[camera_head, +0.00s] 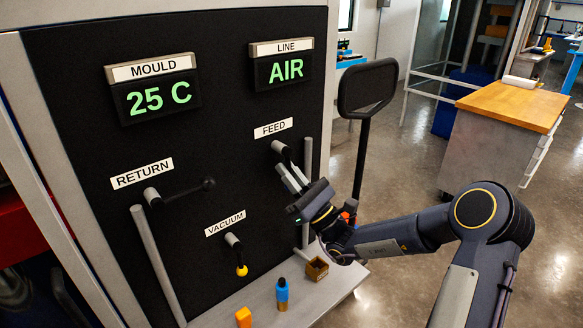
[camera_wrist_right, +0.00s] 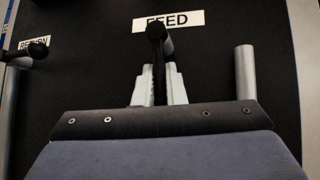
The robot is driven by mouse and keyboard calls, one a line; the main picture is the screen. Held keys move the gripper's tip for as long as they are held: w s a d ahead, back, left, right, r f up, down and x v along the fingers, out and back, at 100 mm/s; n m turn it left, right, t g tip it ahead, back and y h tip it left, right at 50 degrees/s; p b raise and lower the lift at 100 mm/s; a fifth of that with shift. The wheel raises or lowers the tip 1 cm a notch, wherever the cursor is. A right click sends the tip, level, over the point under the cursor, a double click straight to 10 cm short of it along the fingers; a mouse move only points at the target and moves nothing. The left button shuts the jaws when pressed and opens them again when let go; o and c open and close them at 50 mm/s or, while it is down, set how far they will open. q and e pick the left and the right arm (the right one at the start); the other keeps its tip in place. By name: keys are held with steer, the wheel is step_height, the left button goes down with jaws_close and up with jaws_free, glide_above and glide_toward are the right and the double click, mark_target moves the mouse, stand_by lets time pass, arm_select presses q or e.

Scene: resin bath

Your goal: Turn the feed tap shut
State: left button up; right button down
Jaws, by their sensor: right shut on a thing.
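The feed tap (camera_head: 281,148) is a grey hub with a black lever on the dark panel, below the FEED label (camera_head: 273,128). My right gripper (camera_head: 292,178) reaches it from the lower right, and its pale fingers are shut on the lever. In the right wrist view the black lever of the feed tap (camera_wrist_right: 156,34) hangs down between the two fingers (camera_wrist_right: 159,88), below the FEED label. The lever's lower end is hidden by the gripper. The LINE display (camera_head: 286,70) reads AIR. My left gripper is not in view.
The return tap (camera_head: 153,197) has its lever pointing right; the vacuum tap (camera_head: 233,240) points down with a yellow knob. A grey vertical bar stands right of the feed tap.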

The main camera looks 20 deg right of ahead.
steer(key=shift+a+f+m+t+h, duration=0.1)
steer(key=shift+a+m+t+h, duration=0.1)
steer(key=shift+m+t+h, duration=0.8)
steer(key=shift+s+m, duration=0.1)
steer(key=shift+m, duration=0.3)
steer(key=c, duration=1.5)
jaws_free()
steer(key=v, duration=0.7)
steer(key=shift+s+f+b, duration=0.2)
steer(key=shift+s+b, duration=0.15)
steer(key=shift+b, duration=0.05)
steer(key=shift+d, duration=0.15)
